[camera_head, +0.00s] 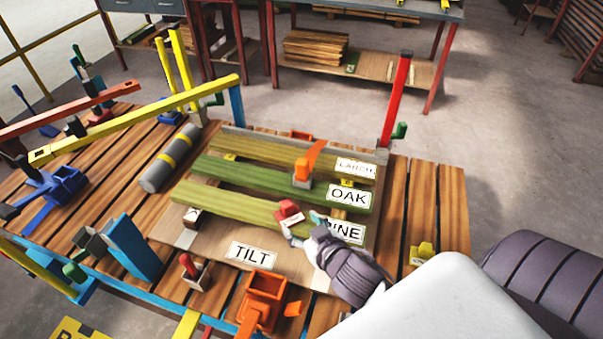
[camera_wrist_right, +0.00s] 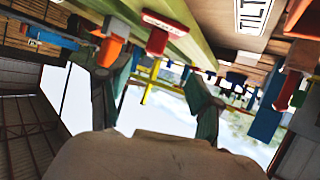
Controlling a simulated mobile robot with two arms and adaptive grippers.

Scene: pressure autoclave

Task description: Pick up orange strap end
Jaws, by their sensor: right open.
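An orange upright piece with a slanted top (camera_head: 306,163) stands on the OAK plank (camera_head: 270,184); it is the likeliest strap end, but I cannot tell for sure. In the wrist view an orange piece (camera_wrist_right: 110,50) shows behind the left finger. My right gripper (camera_head: 303,228) is open and empty at the near plank, beside a small red block with a white label (camera_head: 289,213). In the wrist view this red block (camera_wrist_right: 156,42) lies beyond and between the spread fingers of the gripper (camera_wrist_right: 155,98). My left gripper is not in view.
The planks lie on a board with a TILT label (camera_head: 251,254). An orange box-like holder (camera_head: 262,297) and a red-handled piece (camera_head: 190,268) are at the near edge.

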